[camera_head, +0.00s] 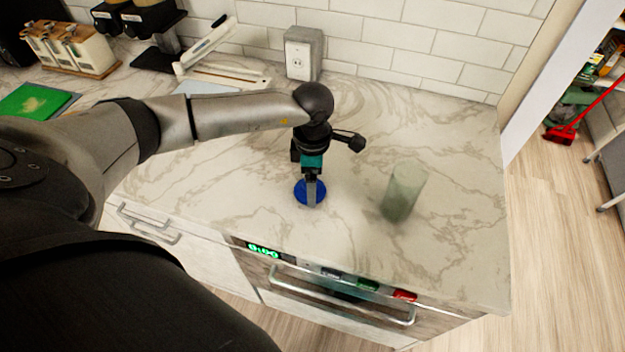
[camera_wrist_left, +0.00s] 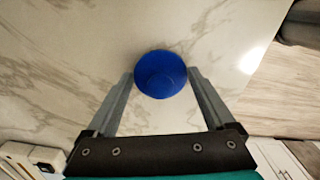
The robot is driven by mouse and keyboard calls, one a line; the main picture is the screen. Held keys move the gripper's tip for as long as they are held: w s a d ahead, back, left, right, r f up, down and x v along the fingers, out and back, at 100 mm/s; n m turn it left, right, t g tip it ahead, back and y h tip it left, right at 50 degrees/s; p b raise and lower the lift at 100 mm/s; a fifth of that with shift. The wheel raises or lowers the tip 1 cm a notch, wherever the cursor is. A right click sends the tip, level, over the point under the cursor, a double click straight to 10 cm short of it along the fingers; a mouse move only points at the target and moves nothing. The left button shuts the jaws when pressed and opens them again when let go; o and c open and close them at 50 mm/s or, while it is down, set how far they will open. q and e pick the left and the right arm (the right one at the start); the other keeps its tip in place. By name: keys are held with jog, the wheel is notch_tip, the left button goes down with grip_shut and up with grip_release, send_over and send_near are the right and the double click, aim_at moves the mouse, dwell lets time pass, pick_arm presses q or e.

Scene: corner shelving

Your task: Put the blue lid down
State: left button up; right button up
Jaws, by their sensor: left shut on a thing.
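The blue lid (camera_head: 302,193) is a small round disc over the marble countertop (camera_head: 250,180), near its front edge. My left gripper (camera_head: 311,199) points down at it and is shut on it. In the left wrist view the blue lid (camera_wrist_left: 160,70) sits between the two fingertips of my left gripper (camera_wrist_left: 161,78), and its raised round centre faces the camera. I cannot tell whether the lid touches the counter or is held slightly above it. My right gripper is not in view.
A translucent greenish cup (camera_head: 404,190) stands to the right of the lid. A socket box (camera_head: 303,53) is at the back wall. A green board (camera_head: 36,101) and wooden rack with canisters (camera_head: 72,50) are at left. The counter right of the cup is clear.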

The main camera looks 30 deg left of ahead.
pick_arm(q)
jog(key=shift+f, duration=0.2)
jog(key=o, duration=1)
jog(key=shift+o, duration=0.2)
jog(key=shift+r, duration=0.1)
jog(key=shift+r, duration=0.1)
notch_tip(320, 180, up, 12)
jog(key=shift+s, duration=0.1)
